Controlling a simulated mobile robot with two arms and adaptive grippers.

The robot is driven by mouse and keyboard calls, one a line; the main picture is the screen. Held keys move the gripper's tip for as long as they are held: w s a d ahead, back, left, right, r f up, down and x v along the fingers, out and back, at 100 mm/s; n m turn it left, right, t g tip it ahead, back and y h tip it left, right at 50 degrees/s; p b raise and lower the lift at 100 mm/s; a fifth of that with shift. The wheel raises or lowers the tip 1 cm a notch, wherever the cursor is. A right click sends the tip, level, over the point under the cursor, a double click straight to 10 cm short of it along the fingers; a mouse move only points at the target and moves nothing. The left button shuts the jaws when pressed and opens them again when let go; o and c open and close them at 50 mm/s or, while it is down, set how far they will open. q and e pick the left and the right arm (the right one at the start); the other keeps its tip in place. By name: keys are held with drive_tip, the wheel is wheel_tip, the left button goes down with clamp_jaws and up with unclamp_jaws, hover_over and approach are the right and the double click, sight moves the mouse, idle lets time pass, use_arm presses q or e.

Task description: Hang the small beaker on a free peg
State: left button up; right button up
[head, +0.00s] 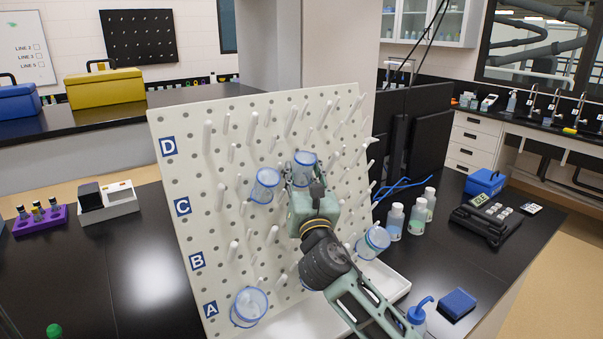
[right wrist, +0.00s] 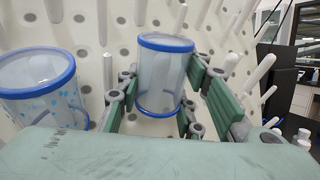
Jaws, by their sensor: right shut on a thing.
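My right gripper (head: 304,182) is shut on a small clear beaker (head: 304,165) with blue rims, in front of the upper middle of the white pegboard (head: 180,130). In the right wrist view the beaker (right wrist: 163,85) sits between the green finger pads, close to the board. I cannot tell whether a peg is inside it. A second blue-rimmed beaker (head: 265,186) hangs just left of it, and in the right wrist view this neighbour (right wrist: 45,90) shows blue droplets. Bare pegs (head: 290,122) stand around and above, among them in row D. My left gripper is not in view.
Other beakers hang at the lower left (head: 249,307) and lower right (head: 373,242) of the board. A white drip tray (head: 392,284) lies below. Bottles (head: 395,222) stand right of the board. A purple rack (head: 40,220) stands at the left.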

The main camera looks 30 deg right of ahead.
drive_tip(key=shift+f, duration=0.4)
drive_tip(key=o, duration=0.7)
drive_tip(key=shift+c, duration=0.2)
drive_tip(key=o, duration=0.5)
drive_tip(key=shift+s+d+r, duration=0.15)
drive_tip(key=shift+o, duration=0.2)
drive_tip(key=shift+r, duration=0.1)
drive_tip(key=v, duration=1.2)
